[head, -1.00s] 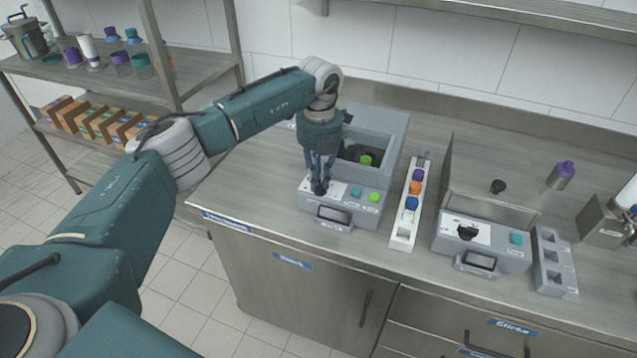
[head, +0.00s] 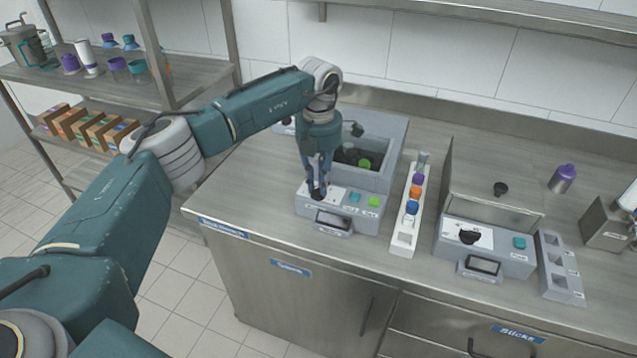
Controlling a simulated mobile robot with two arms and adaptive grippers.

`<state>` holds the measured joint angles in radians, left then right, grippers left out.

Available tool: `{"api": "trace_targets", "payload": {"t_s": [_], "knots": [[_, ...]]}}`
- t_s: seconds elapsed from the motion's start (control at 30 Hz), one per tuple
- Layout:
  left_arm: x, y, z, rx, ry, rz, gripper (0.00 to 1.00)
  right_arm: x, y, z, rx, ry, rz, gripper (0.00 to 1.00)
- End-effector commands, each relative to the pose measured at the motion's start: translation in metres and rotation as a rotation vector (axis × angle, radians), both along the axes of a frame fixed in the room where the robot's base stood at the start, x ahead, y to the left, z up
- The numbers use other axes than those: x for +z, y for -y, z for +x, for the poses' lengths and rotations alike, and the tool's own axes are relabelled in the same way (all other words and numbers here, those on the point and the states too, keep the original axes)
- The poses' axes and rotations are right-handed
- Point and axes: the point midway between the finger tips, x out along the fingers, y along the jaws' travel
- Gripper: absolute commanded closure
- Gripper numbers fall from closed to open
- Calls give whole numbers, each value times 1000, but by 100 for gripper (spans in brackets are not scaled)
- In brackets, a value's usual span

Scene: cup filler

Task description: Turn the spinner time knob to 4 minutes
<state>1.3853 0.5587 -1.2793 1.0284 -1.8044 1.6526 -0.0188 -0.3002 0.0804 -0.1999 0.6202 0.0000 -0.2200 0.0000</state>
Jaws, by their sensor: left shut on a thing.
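The spinner (head: 385,128) is a grey box machine with an open well, standing on the steel counter. Its front panel (head: 345,205) carries a teal button (head: 355,197), a green button (head: 374,202) and a small display (head: 333,222). My left gripper (head: 318,192) points down at the left of this panel and is shut on the dark time knob (head: 317,196). The fingers hide most of the knob and part of its scale, so I cannot read its setting. My right gripper is out of view.
A white rack (head: 405,238) with purple, orange and blue caps stands right of the spinner. Further right are a second grey machine (head: 485,250) with a black knob (head: 469,237), a grey holder (head: 560,268) and a purple-capped bottle (head: 563,178). A shelf stands at the left.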

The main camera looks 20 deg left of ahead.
Motion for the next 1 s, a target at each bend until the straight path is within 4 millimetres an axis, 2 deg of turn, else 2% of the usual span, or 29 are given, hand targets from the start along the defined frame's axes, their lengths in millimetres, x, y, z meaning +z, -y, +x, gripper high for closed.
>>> {"api": "trace_targets", "payload": {"t_s": [0.4,0.43,0.5,0.53,0.83,1.0], "knots": [[2,0,2,-5,5,0,100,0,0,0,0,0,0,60],[2,0,2,-5,5,0,80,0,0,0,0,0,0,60],[2,-1,1,-5,5,0,66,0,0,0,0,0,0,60],[2,0,1,-5,4,0,65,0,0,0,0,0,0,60],[2,0,1,-5,2,0,65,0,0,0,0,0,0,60],[21,0,1,-5,4,0,65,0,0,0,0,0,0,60]]}}
